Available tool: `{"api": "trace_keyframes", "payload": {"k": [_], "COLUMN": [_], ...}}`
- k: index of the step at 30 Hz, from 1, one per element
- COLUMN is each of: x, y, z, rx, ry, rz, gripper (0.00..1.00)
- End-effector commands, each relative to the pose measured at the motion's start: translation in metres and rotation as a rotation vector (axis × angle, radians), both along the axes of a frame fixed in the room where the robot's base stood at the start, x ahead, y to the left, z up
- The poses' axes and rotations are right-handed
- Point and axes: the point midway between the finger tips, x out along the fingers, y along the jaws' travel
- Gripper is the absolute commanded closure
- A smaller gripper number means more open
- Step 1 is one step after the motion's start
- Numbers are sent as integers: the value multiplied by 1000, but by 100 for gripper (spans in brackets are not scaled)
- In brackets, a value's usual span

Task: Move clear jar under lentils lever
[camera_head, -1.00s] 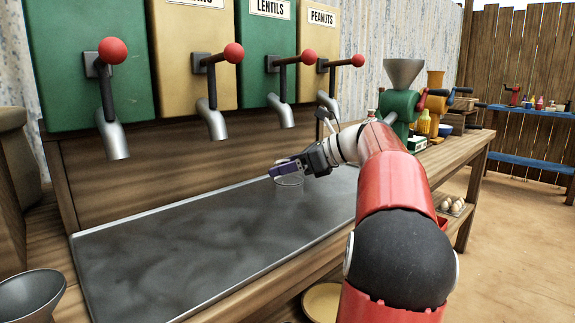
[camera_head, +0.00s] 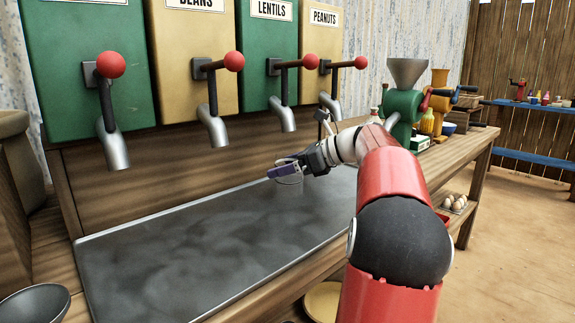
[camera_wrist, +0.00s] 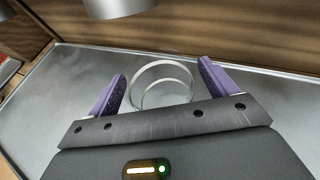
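The clear jar (camera_head: 291,180) stands on the metal counter sheet, or very close above it, below the peanuts side of the dispensers. In the wrist view the jar (camera_wrist: 163,86) shows as pale rings between my two purple fingers. My gripper (camera_head: 284,171) is around it, with fingers spread in the wrist view (camera_wrist: 161,85); narrow gaps seem to show between jar and fingers. The lentils dispenser (camera_head: 268,52) is green, with a red-knobbed lentils lever (camera_head: 310,61) and a grey spout (camera_head: 284,114). The jar is empty as far as I can see.
Beans lever (camera_head: 235,61) and another red-knobbed lever (camera_head: 110,64) are to the left; the peanuts lever (camera_head: 360,62) is to the right. The metal sheet (camera_head: 190,250) is clear left of the jar. A grey bowl (camera_head: 35,304) is at the lower left. A green grinder (camera_head: 405,105) stands right.

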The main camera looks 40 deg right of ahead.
Motion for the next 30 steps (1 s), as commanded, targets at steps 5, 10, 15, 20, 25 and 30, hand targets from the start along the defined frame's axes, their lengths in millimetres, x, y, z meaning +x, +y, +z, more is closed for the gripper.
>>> {"api": "trace_keyframes", "payload": {"k": [5, 10, 15, 20, 25, 30], "x": [0, -12, -36, -53, -62, -62], "y": [0, -8, -22, -33, -37, -37], "z": [0, 7, 18, 26, 30, 30], "rx": [0, -1, -1, 0, 0, 0], "ry": [0, -1, 0, 0, 0, 0], "rz": [0, -3, -4, -2, -1, 0], "gripper": [15, 15, 15, 15, 15, 15]}}
